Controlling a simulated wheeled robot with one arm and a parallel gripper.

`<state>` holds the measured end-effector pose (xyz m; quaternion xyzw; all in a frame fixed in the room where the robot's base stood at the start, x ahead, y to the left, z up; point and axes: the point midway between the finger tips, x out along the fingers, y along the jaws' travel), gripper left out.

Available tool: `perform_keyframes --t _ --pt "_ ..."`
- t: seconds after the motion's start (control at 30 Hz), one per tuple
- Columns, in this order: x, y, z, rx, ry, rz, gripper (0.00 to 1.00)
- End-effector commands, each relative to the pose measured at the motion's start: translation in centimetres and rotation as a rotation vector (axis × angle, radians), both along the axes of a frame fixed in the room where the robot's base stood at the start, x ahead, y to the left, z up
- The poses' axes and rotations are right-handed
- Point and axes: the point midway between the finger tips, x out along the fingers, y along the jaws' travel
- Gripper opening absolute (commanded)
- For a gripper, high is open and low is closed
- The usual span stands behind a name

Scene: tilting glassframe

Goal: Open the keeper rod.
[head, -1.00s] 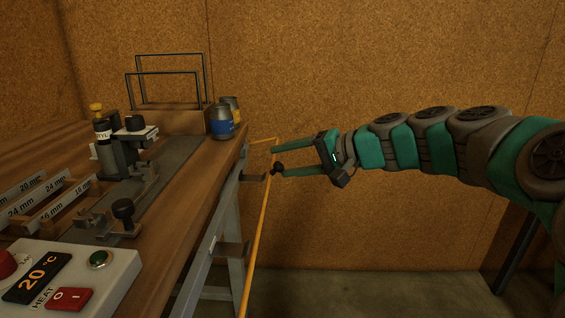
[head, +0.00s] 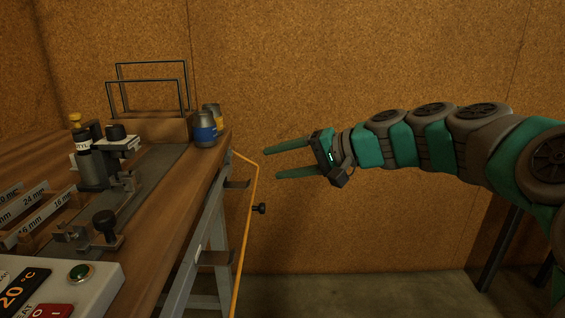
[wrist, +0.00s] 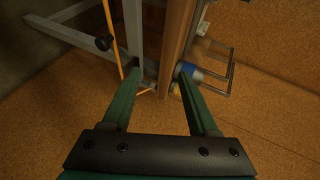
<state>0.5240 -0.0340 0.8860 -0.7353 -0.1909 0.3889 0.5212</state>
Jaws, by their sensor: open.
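A thin yellow rod (head: 245,255), which looks like the keeper rod, runs down beside the bench's right edge. Its upper end bends back toward the bench. A black knob (head: 260,208) sticks out from it on the right. In the wrist view the rod (wrist: 117,45) and its knob (wrist: 103,43) show at upper left. My gripper (head: 271,163) is open and empty. Its fingers point left, with their tips just right of the rod's bend and above the knob, apart from the knob in the picture. In the wrist view my gripper (wrist: 158,75) has nothing between its fingers that it holds.
The wooden bench (head: 172,225) stands at left on a grey metal frame with brackets (head: 215,257). It carries a clamp fixture (head: 105,165), a heater control box (head: 75,290), cans (head: 205,130) and a wire rack (head: 147,85). Free floor lies below my arm.

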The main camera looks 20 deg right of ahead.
Motion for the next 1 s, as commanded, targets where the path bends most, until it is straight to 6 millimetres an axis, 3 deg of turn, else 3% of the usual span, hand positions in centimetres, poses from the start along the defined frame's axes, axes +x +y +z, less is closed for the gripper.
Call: perform_keyframes --t 0.27,0.7,1.0 --pt "-0.5 -0.7 0.3 0.001 -0.001 -0.003 0.60" --pt "-4.4 -5.0 2.6 0.001 -0.002 -0.002 0.60" --pt "-4.9 -5.4 2.9 0.001 0.001 0.001 0.60"
